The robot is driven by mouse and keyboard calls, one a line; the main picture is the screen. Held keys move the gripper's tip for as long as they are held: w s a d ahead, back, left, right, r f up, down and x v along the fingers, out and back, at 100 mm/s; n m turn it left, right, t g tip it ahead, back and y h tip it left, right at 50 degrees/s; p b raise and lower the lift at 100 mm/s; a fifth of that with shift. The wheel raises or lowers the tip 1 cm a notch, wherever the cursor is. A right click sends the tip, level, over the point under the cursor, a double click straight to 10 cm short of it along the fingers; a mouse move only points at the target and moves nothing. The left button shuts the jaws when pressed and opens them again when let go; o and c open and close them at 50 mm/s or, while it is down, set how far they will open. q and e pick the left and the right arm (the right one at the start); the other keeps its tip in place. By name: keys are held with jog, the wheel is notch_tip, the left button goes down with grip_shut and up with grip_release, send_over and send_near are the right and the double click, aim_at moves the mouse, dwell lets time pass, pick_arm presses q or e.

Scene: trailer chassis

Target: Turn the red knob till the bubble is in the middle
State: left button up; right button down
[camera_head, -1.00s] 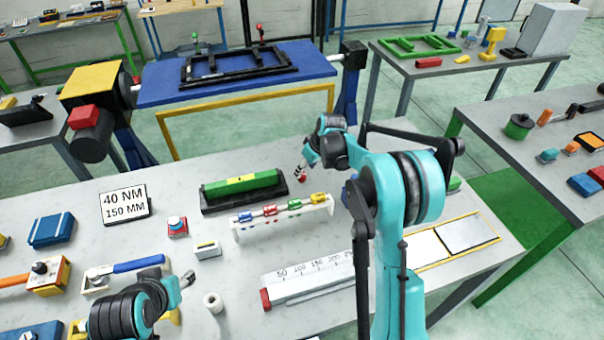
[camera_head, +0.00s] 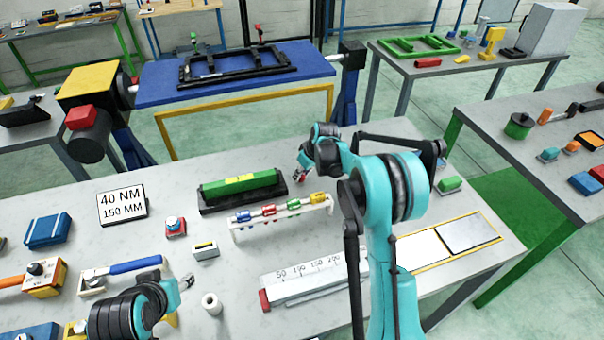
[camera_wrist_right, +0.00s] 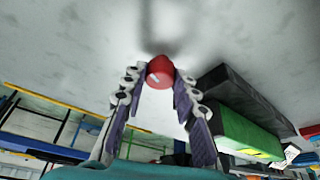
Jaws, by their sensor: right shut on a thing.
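The red knob (camera_wrist_right: 160,72) sits between the fingertips of my right gripper (camera_wrist_right: 160,80) in the right wrist view, with a pale mark on its face. The gripper is shut on it. In the head view my right gripper (camera_head: 303,176) is at the right end of the green level (camera_head: 215,188), and the knob is largely hidden. The level lies on a black base (camera_head: 275,193) and has a yellow vial window (camera_head: 240,181). The bubble is too small to make out. My left gripper (camera_head: 187,282) is at the lower left, away from the level; its jaw opening is unclear.
A white rack (camera_head: 285,219) with several coloured pieces stands just in front of the level. A white scale block (camera_head: 310,281) lies nearer. A sign reading 40 NM, 150 MM (camera_head: 122,204) stands to the left.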

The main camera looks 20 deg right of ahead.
jog(key=m, duration=0.2)
jog(key=m+h, duration=0.1)
jog(key=m, duration=0.1)
jog(key=shift+a+t+h, duration=0.1)
jog(key=shift+t+h, duration=0.2)
jog(key=c, duration=1.2)
grip_release()
jog(key=v, duration=1.2)
jog(key=shift+r, duration=0.1)
